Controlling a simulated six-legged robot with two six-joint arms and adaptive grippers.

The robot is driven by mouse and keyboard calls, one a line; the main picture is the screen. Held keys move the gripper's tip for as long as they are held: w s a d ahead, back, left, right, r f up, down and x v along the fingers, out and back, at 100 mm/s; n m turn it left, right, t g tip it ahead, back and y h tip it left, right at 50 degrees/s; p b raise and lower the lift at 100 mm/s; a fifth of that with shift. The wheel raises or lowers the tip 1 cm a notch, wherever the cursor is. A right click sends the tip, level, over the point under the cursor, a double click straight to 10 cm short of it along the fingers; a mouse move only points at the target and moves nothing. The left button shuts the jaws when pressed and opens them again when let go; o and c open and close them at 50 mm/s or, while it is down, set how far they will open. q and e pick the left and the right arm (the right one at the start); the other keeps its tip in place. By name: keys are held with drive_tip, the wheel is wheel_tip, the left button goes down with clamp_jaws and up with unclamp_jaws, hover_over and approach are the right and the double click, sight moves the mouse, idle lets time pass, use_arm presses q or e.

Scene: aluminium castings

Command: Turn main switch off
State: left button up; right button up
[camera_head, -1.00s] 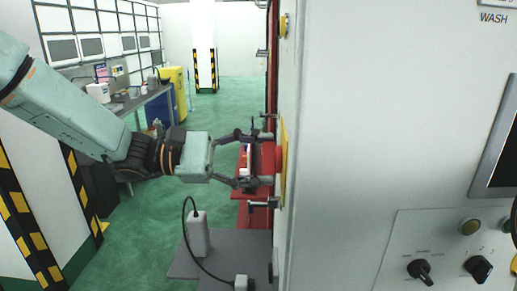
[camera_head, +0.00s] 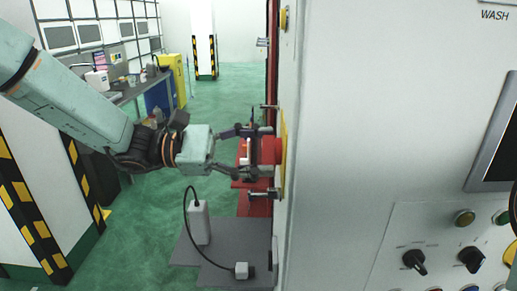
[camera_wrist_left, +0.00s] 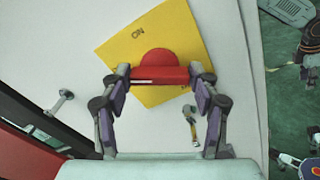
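The main switch (camera_head: 268,150) is a red knob on a yellow plate (camera_head: 283,150), seen edge-on on the side of the large white cabinet in the head view. In the left wrist view, the switch's red handle (camera_wrist_left: 160,76) stands on the tilted yellow plate (camera_wrist_left: 186,30), which is marked ON. The handle lies at an angle to the plate's edges. My left gripper (camera_head: 264,151) has one finger at each end of the handle and appears shut on it; it also shows in the left wrist view (camera_wrist_left: 160,72).
The white cabinet (camera_head: 350,120) fills the right, with a screen and a black rotary knob (camera_head: 414,260) on its front. A grey device (camera_head: 199,222) with a cable stands below the gripper. Striped posts (camera_head: 37,235) stand at left. Green floor (camera_head: 140,235) lies between.

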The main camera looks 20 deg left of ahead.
use_arm(q)
drive_tip(key=o, duration=0.4)
drive_tip(key=shift+w+f, duration=0.15)
drive_tip(key=shift+s, duration=0.2)
drive_tip(key=shift+a, duration=0.2)
drive_tip(key=v, duration=1.1)
drive_tip(key=shift+s+a, duration=0.15)
drive_tip(key=shift+a, duration=0.15)
